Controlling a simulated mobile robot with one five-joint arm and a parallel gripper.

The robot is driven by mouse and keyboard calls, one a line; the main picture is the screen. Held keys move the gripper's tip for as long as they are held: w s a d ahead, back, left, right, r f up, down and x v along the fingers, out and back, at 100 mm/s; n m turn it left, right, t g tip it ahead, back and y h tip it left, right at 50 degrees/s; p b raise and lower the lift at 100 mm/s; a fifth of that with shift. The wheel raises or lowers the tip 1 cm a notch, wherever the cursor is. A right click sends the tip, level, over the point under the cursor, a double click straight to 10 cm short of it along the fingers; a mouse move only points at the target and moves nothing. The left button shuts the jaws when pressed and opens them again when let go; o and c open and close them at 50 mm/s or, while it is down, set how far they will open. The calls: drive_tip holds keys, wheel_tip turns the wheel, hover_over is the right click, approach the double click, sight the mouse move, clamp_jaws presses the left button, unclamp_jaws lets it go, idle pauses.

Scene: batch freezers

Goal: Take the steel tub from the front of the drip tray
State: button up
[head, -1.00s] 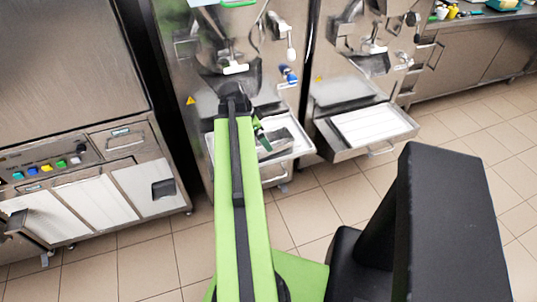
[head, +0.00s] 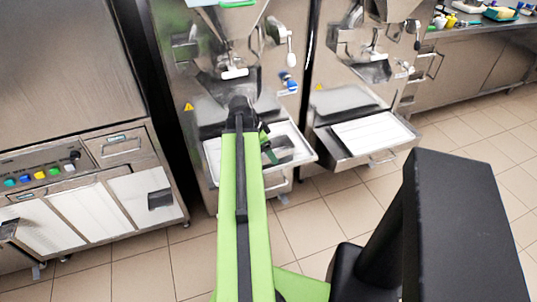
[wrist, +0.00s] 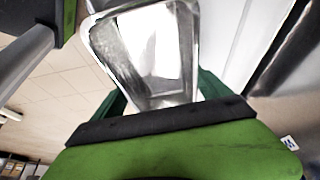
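The steel tub (wrist: 150,55) is large in the wrist view, its open inside facing the camera. My gripper (wrist: 165,92) has a green finger on either side of the tub's near end. Whether the fingers press on it or stand slightly apart is unclear. In the head view my green arm reaches to the drip tray (head: 300,157) of the left freezer, and my gripper (head: 268,148) is partly hidden at its right side. The tub cannot be made out clearly there, behind my arm and against the tray's pale metal.
The right freezer has its own tray (head: 408,139) with a pale panel in it. A steel cabinet with coloured buttons (head: 40,175) stands at the left. A counter with small items (head: 490,25) is at the back right. Tiled floor (head: 310,225) is open in front.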

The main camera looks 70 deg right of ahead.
drive_tip(key=c, duration=0.4)
drive_tip(key=shift+c, duration=0.2)
drive_tip(key=shift+r+p, duration=0.35)
drive_tip(key=s+d+r+p, duration=0.1)
drive_tip(key=s+r+p, duration=0.9)
drive_tip(key=s, duration=0.1)
drive_tip(key=shift+s+d+r, duration=0.15)
drive_tip(key=shift+s+d, duration=0.15)
drive_tip(key=shift+d, duration=0.05)
